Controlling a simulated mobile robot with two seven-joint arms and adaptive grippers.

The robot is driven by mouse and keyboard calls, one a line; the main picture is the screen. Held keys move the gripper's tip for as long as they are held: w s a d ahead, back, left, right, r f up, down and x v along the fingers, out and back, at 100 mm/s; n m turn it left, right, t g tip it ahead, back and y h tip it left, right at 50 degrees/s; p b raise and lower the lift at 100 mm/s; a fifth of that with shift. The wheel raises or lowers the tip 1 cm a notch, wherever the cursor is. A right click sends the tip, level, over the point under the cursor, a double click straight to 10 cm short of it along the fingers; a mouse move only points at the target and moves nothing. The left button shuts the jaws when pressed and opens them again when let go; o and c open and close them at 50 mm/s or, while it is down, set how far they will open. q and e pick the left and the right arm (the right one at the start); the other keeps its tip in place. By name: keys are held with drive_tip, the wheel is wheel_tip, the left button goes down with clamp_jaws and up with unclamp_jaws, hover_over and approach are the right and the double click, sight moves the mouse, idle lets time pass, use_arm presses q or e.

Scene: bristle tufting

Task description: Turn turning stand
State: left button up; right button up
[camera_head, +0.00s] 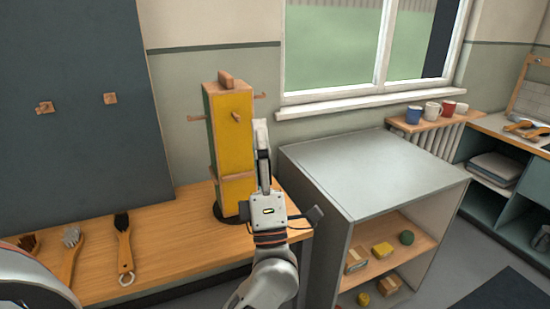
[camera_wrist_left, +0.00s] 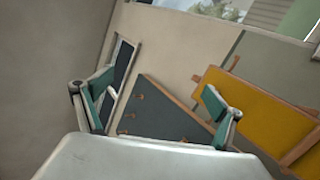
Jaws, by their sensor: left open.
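The turning stand (camera_head: 233,140) is a tall wood-framed column on a dark round base (camera_head: 222,216) at the bench's right end. A yellow face and a narrow green side show, with wooden pegs near the top. My right gripper (camera_head: 261,137) is upright along its right edge, seen edge-on; contact and finger opening cannot be told. My left gripper (camera_wrist_left: 160,85) is open and empty in the left wrist view and is not seen in the head view. There the stand's yellow face (camera_wrist_left: 258,112) is tilted at the right, beyond the right finger.
Brushes (camera_head: 122,240) lie on the wooden bench (camera_head: 175,235) left of the stand. A dark board (camera_head: 75,150) with pegs is behind it. A grey shelf unit (camera_head: 375,170) with small blocks stands close on the right. Mugs (camera_head: 432,110) stand below the window.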

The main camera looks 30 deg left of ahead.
use_arm(q)
drive_tip(key=shift+w+d+f+m+t+h, duration=0.15)
drive_tip(key=shift+d+f+m+t+h, duration=0.45)
drive_tip(key=shift+m+h, duration=0.6)
drive_tip(key=shift+w+d+f+m+t+h, duration=0.2)
drive_tip(key=shift+d+f+m+t+h, duration=0.35)
drive_tip(key=shift+m+h, duration=0.7)
drive_tip(key=shift+w+d+f+m+t+h, duration=0.15)
drive_tip(key=shift+d+f+m+t+h, duration=0.25)
drive_tip(key=shift+f+m+t+h, duration=0.6)
drive_tip(key=shift+r+m+g, duration=0.2)
drive_tip(key=shift+m+g, duration=0.15)
